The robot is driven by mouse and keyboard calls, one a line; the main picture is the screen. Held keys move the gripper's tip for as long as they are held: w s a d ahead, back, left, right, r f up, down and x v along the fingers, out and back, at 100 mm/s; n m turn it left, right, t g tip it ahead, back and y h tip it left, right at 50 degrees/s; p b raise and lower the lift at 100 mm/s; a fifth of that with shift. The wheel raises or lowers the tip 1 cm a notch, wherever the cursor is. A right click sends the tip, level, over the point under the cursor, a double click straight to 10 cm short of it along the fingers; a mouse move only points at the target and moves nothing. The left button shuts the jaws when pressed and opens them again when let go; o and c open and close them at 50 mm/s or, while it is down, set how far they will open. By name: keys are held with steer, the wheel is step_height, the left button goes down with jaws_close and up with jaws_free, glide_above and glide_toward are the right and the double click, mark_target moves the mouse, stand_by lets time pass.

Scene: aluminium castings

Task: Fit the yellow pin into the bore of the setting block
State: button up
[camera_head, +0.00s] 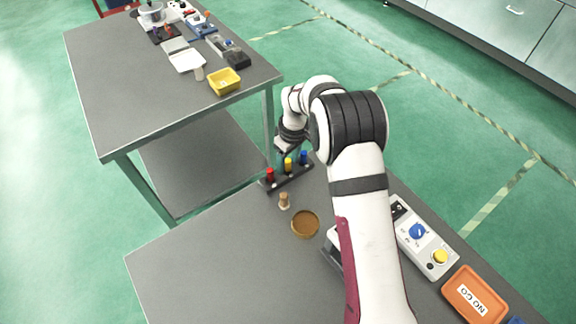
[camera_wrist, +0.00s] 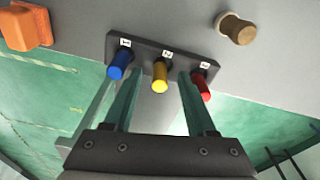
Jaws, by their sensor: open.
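The yellow pin (camera_head: 288,164) stands in the middle of a dark rack (camera_head: 275,186), between a red pin (camera_head: 270,175) and a blue pin (camera_head: 304,157). In the wrist view the yellow pin (camera_wrist: 160,78) shows in the gap between the fingers of my gripper (camera_wrist: 160,88), which is open and empty. The blue pin (camera_wrist: 121,65) lies left of the gap and the red pin (camera_wrist: 200,86) is partly behind the right finger. In the head view my gripper (camera_head: 285,147) is just behind the rack. I cannot identify the setting block; my arm hides part of the table.
A small wooden-topped piece (camera_head: 284,200) and a round brown dish (camera_head: 305,224) are near the rack. A control box (camera_head: 427,250) and an orange NO GO tray (camera_head: 475,295) are right of my arm. The table's front left is clear. Another table (camera_head: 120,95) stands behind.

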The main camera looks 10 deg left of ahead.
mark_target(287, 159)
jaws_close()
steer(key=shift+r, duration=0.15)
steer(key=shift+r, duration=0.35)
step_height(287, 159, up, 3)
steer(key=shift+f, duration=0.1)
steer(key=s+d+r, duration=0.2)
steer(key=d+r, duration=0.5)
steer(key=d, duration=0.5)
steer(key=s+d, duration=0.3)
steer(key=d, duration=0.6)
steer(key=s+d, duration=0.2)
steer(key=d, duration=0.8)
steer(key=shift+n, duration=0.4)
steer(key=shift+w+a+f, duration=1)
steer(key=shift+a+f, duration=0.55)
steer(key=shift+f, duration=0.15)
steer(key=shift+w+a+f, duration=1)
steer(key=shift+a+f, duration=0.55)
steer(key=shift+f, duration=0.2)
steer(key=shift+w+a+f, duration=1)
steer(key=shift+a+f, duration=0.55)
steer(key=shift+f, duration=0.15)
